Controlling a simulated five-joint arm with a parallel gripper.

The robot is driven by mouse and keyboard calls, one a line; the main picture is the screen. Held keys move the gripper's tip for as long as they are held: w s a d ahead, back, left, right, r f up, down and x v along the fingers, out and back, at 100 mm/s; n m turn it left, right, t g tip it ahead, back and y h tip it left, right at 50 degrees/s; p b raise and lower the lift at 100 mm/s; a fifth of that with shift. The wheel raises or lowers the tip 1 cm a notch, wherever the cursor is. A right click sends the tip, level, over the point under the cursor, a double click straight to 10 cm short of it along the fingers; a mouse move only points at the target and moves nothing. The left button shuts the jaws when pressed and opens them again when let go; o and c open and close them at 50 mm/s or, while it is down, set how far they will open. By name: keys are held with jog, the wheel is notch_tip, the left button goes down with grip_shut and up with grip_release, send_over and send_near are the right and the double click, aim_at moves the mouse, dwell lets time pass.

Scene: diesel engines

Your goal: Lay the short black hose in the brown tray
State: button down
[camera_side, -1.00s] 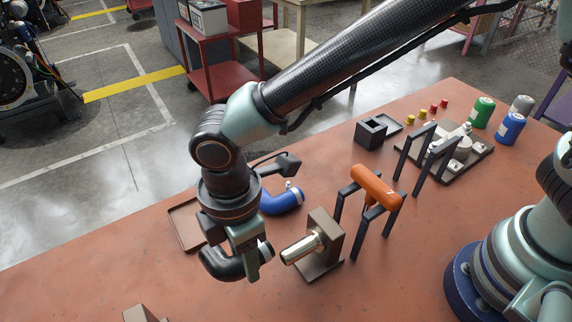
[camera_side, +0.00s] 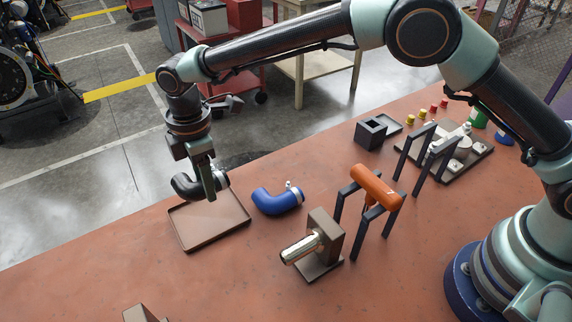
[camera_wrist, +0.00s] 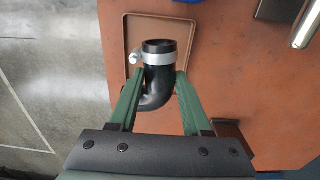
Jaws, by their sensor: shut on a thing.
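My gripper (camera_side: 208,184) is shut on the short black hose (camera_side: 184,186), a bent elbow with a metal clamp. In the side view the hose is held above the far part of the brown tray (camera_side: 203,240). The tray is shallow, with a low rim, and its bare floor shows below the hose. In the wrist view the hose (camera_wrist: 158,88) sits between the two green fingers (camera_wrist: 157,80), with its clamped end pointing up the picture. The tray (camera_wrist: 128,42) shows behind it. Part of the far tray rim is hidden by the hose and gripper.
A blue hose (camera_side: 275,201) lies right of the tray. A brown block with a metal pipe stub (camera_side: 318,243) stands nearer. An orange cylinder (camera_side: 375,186) rests on a dark stand. The table's far edge runs close behind the tray.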

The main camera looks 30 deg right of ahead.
jog(key=shift+f, duration=3.05)
grip_release()
jog(key=shift+r, duration=3.5)
